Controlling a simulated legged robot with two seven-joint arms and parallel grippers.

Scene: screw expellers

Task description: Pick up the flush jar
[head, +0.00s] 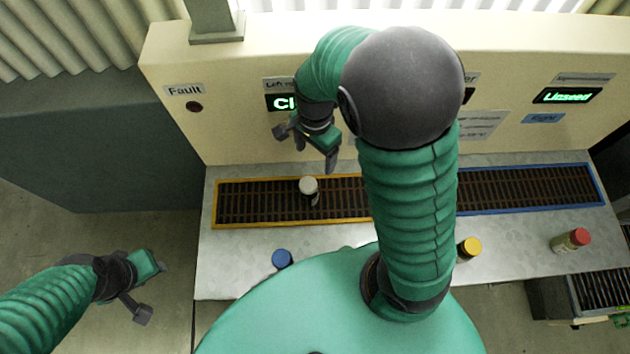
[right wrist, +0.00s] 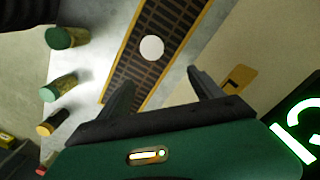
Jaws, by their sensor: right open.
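A white-capped jar (head: 309,186) stands on the yellow-framed grate (head: 245,202); no readable name shows on it. Its round white lid (right wrist: 152,48) is seen from above in the right wrist view. My right gripper (head: 316,154) is open and empty, above and a little behind this jar, apart from it. In the right wrist view the right gripper (right wrist: 162,90) has its fingers spread, with the lid beyond the gap between their tips. My left gripper (head: 160,268) hangs at the lower left, away from the jars; its finger gap is unclear.
Blue-capped (head: 282,259), yellow-capped (head: 470,246) and red-capped (head: 573,239) jars are along the front of the bench (head: 235,265). A green-capped jar (right wrist: 57,38) is in the wrist view. A cream panel (head: 230,115) with displays rises behind. My right arm hides the middle.

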